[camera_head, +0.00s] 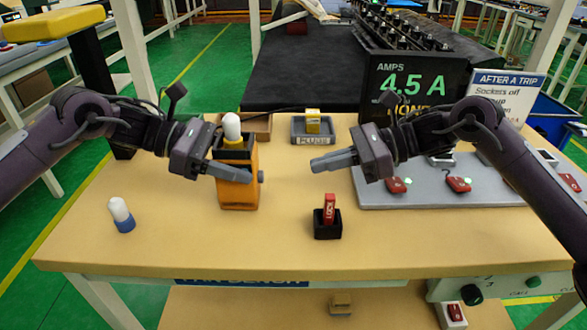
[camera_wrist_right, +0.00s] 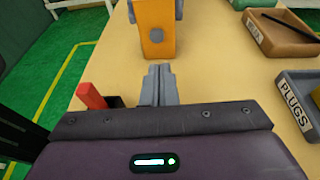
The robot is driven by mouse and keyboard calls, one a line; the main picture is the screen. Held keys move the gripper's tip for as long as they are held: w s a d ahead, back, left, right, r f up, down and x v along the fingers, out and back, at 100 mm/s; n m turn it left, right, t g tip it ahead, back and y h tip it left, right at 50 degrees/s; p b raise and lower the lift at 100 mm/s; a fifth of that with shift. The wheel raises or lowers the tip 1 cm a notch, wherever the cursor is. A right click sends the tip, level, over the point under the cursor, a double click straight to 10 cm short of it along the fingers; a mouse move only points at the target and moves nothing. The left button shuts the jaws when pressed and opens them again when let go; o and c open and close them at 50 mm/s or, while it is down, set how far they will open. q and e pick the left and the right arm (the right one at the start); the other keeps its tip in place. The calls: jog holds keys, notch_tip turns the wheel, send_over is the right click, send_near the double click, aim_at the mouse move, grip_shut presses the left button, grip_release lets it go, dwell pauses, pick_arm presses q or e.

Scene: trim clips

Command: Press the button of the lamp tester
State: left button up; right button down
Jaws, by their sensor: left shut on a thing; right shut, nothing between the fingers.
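The lamp tester (camera_head: 238,193) is an orange box with a dark top, standing upright on the bench with a white lamp (camera_head: 232,127) in its top. Its round grey button (camera_head: 261,176) is on the side facing my right gripper; the button (camera_wrist_right: 157,35) also shows in the right wrist view. My left gripper (camera_head: 240,174) is shut on the tester's body. My right gripper (camera_head: 320,163) is shut and empty, to the right of the tester, its fingertips (camera_wrist_right: 160,68) pointing at the button with a gap between.
A white and blue lamp (camera_head: 120,214) stands at the bench's left. A red lock piece stands in a black holder (camera_head: 327,228) in front of my right gripper. A plugs tray (camera_head: 299,138) is behind. A grey board (camera_head: 430,196) with red switches is at right.

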pick_arm(q)
jog(key=shift+a, duration=0.1)
pick_arm(e)
jog(key=v, duration=0.4)
dwell(0.4)
pick_arm(q)
jog(key=o, duration=1.3)
jog(key=shift+c, duration=0.2)
jog(key=shift+a, duration=0.1)
